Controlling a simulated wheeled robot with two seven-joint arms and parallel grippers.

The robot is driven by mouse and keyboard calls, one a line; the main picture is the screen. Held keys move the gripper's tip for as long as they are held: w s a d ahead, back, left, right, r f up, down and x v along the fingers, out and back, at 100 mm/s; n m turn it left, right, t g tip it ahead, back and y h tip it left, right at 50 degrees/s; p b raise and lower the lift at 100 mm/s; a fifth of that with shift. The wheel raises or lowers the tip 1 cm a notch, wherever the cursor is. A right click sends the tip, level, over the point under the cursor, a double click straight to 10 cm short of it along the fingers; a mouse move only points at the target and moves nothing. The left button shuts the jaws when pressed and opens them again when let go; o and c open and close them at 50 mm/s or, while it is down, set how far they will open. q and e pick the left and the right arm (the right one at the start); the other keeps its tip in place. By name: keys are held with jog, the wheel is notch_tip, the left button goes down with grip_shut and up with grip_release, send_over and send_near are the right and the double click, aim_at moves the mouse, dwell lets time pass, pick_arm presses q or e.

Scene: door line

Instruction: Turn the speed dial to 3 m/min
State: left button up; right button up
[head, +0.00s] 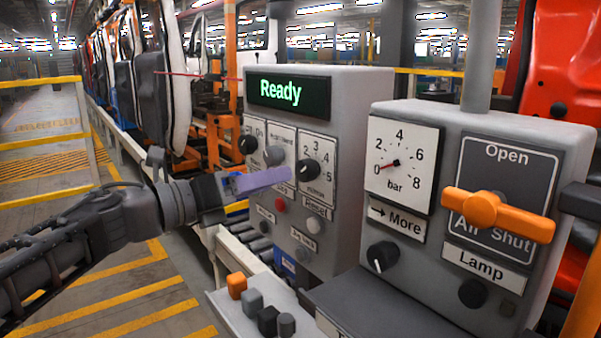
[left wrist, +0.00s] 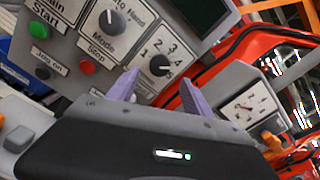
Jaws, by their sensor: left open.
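The speed dial (head: 307,170) is a black knob on a white plate numbered 1 to 5, on the grey box under the green "Ready" display. It also shows in the left wrist view (left wrist: 160,65), where its pointer seems to lie towards the 5 side; the exact mark is too small to tell. My left gripper (head: 288,174) has purple fingers and is open, its tips just left of the dial in the head view. In the left wrist view the two fingertips (left wrist: 158,80) are spread apart below the dial, with nothing between them. My right gripper is not in view.
The mode knob (head: 274,156) and another black knob (head: 248,144) sit left of the dial. A red stop button (head: 280,204) is below. At right, a second box has a gauge (head: 402,166) and an orange handle (head: 498,215). Coloured blocks (head: 237,285) stand in front.

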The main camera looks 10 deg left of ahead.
aim_at(301, 173)
pick_arm(q)
jog(key=x, duration=0.7)
jog(key=shift+w+d+p, duration=0.1)
jog(key=shift+w+p, duration=0.1)
jog(key=shift+p, duration=0.15)
grip_shut()
